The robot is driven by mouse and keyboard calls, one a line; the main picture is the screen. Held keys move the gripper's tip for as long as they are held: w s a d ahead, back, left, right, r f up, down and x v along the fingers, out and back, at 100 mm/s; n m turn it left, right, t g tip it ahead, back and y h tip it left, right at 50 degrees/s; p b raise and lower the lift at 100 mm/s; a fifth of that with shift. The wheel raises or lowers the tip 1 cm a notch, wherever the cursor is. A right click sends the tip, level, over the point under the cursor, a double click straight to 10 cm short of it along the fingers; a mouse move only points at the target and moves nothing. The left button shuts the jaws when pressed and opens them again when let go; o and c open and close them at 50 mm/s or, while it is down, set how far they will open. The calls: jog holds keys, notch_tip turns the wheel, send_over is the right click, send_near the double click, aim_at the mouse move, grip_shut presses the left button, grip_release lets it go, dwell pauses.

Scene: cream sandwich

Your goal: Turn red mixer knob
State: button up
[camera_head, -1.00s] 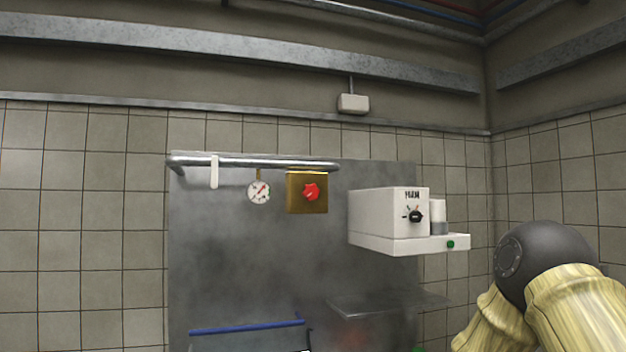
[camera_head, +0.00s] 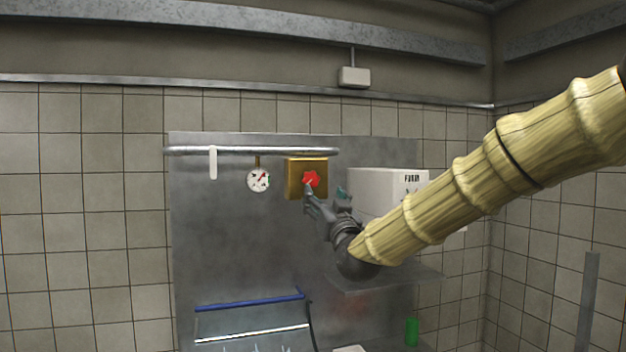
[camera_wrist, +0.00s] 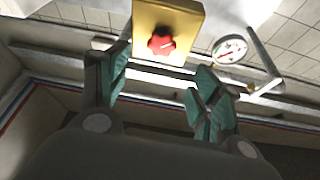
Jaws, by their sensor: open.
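The red mixer knob (camera_head: 311,179) sits on a brass-coloured square box (camera_head: 292,180) on the steel back panel. In the wrist view the knob (camera_wrist: 161,45) shows whole on the yellow box (camera_wrist: 185,17), ahead of my gripper. My gripper (camera_head: 325,193) is just in front of and below the knob in the head view. In the wrist view its two teal-padded fingers (camera_wrist: 160,75) are spread apart with nothing between them. The knob lies beyond the fingertips, between their lines. I cannot tell whether a fingertip touches the box.
A round dial gauge (camera_head: 258,180) hangs left of the box. A steel rail (camera_head: 250,151) runs above both, with a white strip (camera_head: 213,163) hanging from it. A white foam machine (camera_head: 375,188) stands close right, partly behind my arm. A steel shelf (camera_head: 400,278) is below.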

aim_at(312, 179)
jog(key=p+x, duration=0.5)
jog(key=x, duration=0.3)
jog(key=shift+w, duration=0.2)
jog(key=shift+p+x, duration=0.35)
jog(key=shift+x, duration=0.55)
jog(key=shift+f, duration=0.1)
jog(key=c, duration=1)
